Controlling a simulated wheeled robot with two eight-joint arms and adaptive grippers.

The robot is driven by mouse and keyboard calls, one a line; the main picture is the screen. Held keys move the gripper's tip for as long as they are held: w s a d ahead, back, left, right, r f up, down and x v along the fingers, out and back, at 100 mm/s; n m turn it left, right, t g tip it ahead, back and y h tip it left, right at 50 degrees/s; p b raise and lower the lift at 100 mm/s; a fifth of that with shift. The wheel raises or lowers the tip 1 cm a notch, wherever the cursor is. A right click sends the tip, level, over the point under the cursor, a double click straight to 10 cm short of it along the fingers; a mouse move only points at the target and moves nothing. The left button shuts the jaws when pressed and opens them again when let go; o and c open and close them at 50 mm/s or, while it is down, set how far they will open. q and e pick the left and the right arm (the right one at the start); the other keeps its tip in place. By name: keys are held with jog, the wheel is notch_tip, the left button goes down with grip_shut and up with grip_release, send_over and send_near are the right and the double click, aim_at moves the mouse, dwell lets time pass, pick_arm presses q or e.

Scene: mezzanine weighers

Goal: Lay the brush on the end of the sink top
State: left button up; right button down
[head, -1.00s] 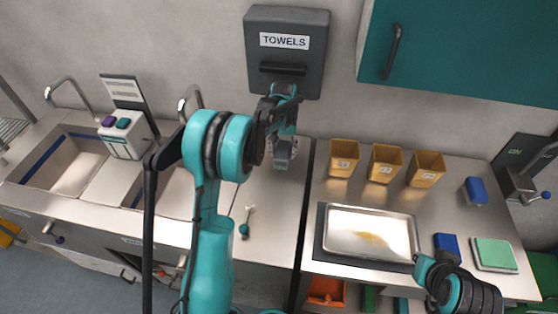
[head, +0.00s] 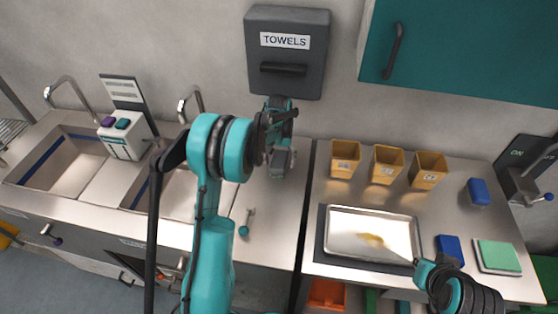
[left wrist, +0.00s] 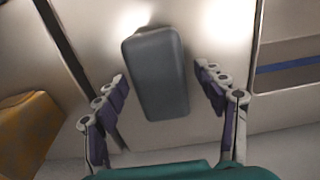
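A grey, rounded block, which I take to be the brush (left wrist: 157,75), shows in the left wrist view between my left gripper's fingers (left wrist: 164,105). Gaps show on both sides of it, so the fingers stand apart from it. In the head view the brush (head: 281,162) is below my left gripper (head: 281,140), over the right end of the sink top (head: 268,215), beside the seam. I cannot tell for sure whether it touches the surface. My right gripper (head: 424,266) is by the tray's lower right corner; its fingers do not show clearly.
A towel dispenser (head: 287,55) hangs on the wall behind my left gripper. Right of the seam are several tan bins (head: 345,158), a metal tray (head: 340,243) and a green-topped block (head: 499,256). Sink basins (head: 68,172) and a white box (head: 122,140) lie left.

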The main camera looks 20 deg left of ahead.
aim_at(279, 159)
pick_arm(q)
jog(key=s+d+r+t+p, duration=0.1)
jog(key=s+d+r, duration=0.1)
jog(key=r, duration=0.7)
jog(key=s+d+r+p, duration=0.1)
jog(key=s+r, duration=0.2)
jog(key=r, duration=0.5)
jog(key=s+d+m+t, duration=0.1)
jog(key=s+d+t, duration=0.2)
jog(key=s, duration=0.7)
jog(key=s+d+m+t, duration=0.1)
jog(key=s+d+t, duration=0.2)
jog(key=s+d, duration=0.3)
jog(key=s, duration=0.5)
jog(key=shift+s+r+m, duration=0.25)
jog(key=shift+r+m, duration=0.1)
jog(key=shift+m, duration=0.05)
notch_tip(279, 159, down, 9)
jog(key=b, duration=0.8)
jog(key=shift+b, duration=0.35)
